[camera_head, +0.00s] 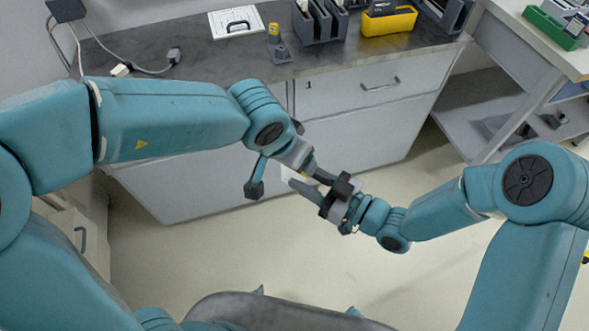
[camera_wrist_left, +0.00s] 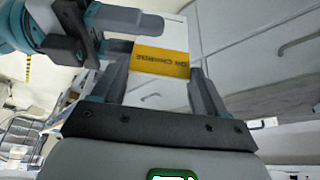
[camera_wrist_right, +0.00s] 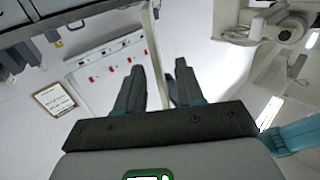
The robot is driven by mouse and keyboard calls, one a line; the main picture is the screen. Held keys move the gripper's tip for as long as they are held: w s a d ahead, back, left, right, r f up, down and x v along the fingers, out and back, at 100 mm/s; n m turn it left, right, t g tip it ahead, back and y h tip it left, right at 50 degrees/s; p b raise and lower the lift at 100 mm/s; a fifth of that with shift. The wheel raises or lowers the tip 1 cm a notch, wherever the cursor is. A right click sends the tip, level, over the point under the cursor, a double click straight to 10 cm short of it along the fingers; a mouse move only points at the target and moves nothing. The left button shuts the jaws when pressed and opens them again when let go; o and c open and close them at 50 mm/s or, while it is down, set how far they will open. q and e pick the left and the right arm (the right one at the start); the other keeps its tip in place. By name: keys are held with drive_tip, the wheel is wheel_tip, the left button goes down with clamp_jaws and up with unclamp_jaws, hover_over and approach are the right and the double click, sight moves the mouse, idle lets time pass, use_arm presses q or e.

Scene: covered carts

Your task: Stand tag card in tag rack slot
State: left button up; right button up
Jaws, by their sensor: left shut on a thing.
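A tag card (camera_wrist_left: 161,62), white with a yellow band reading "ON CHARGE", is between the fingers of my left gripper (camera_wrist_left: 157,75). My left gripper is shut on it; in the head view the card (camera_head: 289,174) is mostly hidden, held in the air before the cabinets. My right gripper (camera_head: 304,179) is close beside the card. Its finger overlaps the card's top edge in the left wrist view; contact cannot be told. In the right wrist view my right gripper (camera_wrist_right: 159,66) is open with a gap between its fingers. A dark slotted rack (camera_head: 319,24) stands on the counter.
The dark counter (camera_head: 215,62) also bears a white board (camera_head: 235,22), a small grey stand with a yellow top (camera_head: 277,47), a yellow bin (camera_head: 389,22) and a cable. A pale bench with a green tray (camera_head: 550,27) is at right. The floor between is clear.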

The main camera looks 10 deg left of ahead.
sight(291, 171)
drive_tip(key=shift+x, duration=2)
clamp_jaws()
use_arm(q)
drive_tip(key=o, duration=1.3)
